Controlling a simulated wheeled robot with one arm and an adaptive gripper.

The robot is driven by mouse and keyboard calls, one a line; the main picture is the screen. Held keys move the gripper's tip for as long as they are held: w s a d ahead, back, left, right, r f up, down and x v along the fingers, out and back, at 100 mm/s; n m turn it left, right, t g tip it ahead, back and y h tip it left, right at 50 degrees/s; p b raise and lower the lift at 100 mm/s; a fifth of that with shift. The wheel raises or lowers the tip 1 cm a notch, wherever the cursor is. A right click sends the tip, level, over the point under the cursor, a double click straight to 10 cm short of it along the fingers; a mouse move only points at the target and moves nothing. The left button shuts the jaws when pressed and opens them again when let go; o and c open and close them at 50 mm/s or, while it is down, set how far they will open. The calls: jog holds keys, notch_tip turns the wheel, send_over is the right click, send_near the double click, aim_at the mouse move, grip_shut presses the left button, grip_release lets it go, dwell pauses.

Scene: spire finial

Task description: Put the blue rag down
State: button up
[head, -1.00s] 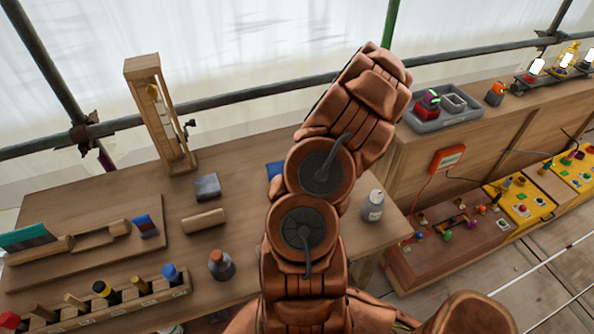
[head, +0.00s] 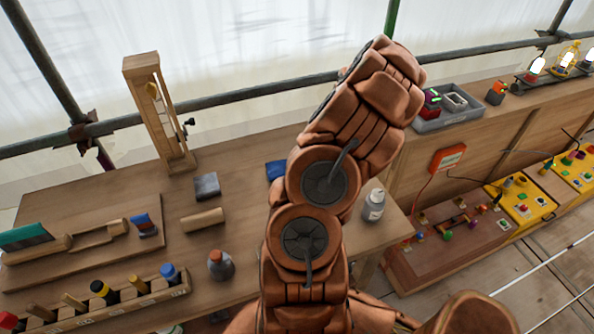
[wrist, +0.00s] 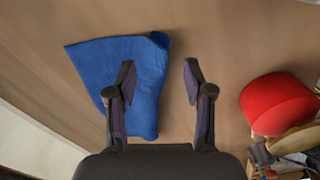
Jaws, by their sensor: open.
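The blue rag (wrist: 135,68) lies flat on the wooden table in the wrist view. In the head view a corner of the rag (head: 275,170) shows just left of my arm, and the rest is hidden behind it. My gripper (wrist: 158,72) is open, with its fingers apart. Its left finger overlaps the rag in the picture, and its right finger is over bare wood. Nothing shows held between the fingers. In the head view my arm hides the gripper.
A red round object (wrist: 278,103) lies right of the gripper in the wrist view. On the table are a grey block (head: 206,186), a wooden cylinder (head: 203,220), a dark bottle (head: 220,265) and a white bottle (head: 374,205). A wooden frame (head: 158,115) stands at the back.

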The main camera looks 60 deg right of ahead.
notch_tip(320, 180, up, 7)
jog(key=s, duration=0.3)
jog(key=shift+w, duration=0.1)
